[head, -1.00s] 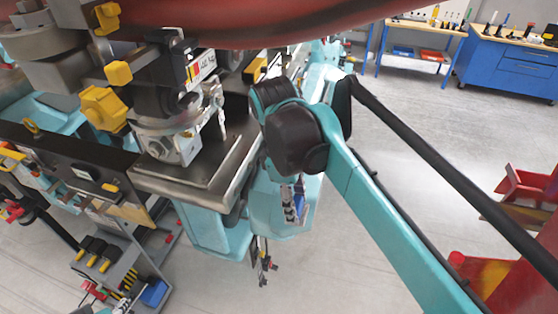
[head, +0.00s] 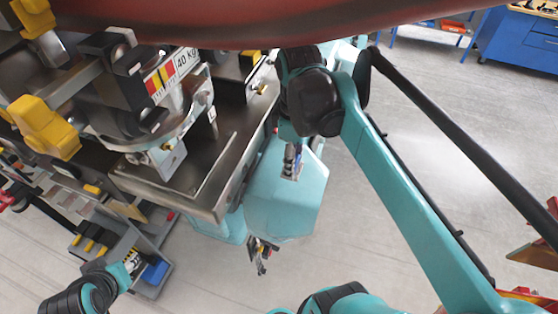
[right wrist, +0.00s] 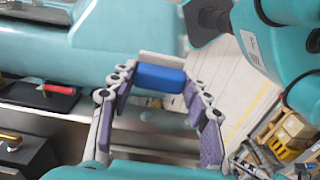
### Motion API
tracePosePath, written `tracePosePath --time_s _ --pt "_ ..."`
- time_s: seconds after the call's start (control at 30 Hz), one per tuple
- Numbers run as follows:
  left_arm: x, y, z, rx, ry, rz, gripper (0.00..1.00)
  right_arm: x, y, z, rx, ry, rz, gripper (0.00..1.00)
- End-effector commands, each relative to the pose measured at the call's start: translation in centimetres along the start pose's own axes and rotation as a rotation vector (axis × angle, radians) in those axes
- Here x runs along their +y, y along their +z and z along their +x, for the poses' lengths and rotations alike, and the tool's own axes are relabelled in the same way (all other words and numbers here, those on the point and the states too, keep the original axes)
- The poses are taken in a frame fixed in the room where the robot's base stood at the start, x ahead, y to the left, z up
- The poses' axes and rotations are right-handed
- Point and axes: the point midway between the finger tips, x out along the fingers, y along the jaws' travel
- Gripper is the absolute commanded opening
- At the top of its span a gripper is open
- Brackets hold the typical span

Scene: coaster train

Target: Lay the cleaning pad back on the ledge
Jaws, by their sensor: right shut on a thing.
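In the right wrist view my right gripper (right wrist: 157,84) is shut on the blue cleaning pad (right wrist: 160,77), a small block held between the fingertips. A pale strip lies just beyond the pad, in front of a large teal body (right wrist: 110,45). A grey metal ledge-like surface (right wrist: 160,143) shows behind and below the fingers; I cannot tell whether it is the task's ledge. In the head view the pad cannot be made out. My right arm (head: 400,200) comes in from the lower right.
A steel plate (head: 195,200) with a raised edge lies by a clamp marked 40 kg (head: 165,75) and a yellow knob (head: 45,125). A teal housing (head: 290,200) stands beside it. A red-handled tool (right wrist: 58,89) lies on a black tray. Open floor (head: 450,110) lies to the right.

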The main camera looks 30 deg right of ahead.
Motion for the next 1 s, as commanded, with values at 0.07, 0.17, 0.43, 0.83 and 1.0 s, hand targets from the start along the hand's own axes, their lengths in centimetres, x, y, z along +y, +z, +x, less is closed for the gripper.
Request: tracePosePath --time_s 0.07,0.17,0.43,0.83,1.0 --pt "0.0 -0.3 -0.4 0.0 0.0 0.0 0.4 1.6 -1.5 1.1 0.0 0.0 -0.001 0.24" --pt "0.0 -0.5 -0.7 0.0 0.0 0.0 0.4 3.2 -3.1 2.4 0.0 0.0 -0.002 0.24" --pt "0.0 -0.7 -1.0 0.0 0.0 0.0 0.4 5.3 -5.2 4.5 -0.001 0.0 0.0 0.24" --pt "0.0 -1.1 -1.6 0.0 0.0 0.0 0.4 5.4 -5.2 8.5 -0.001 0.0 0.0 0.24" --pt "0.0 -1.1 -1.5 0.0 0.0 0.0 0.4 5.4 -5.2 8.6 0.0 0.0 0.0 0.5"
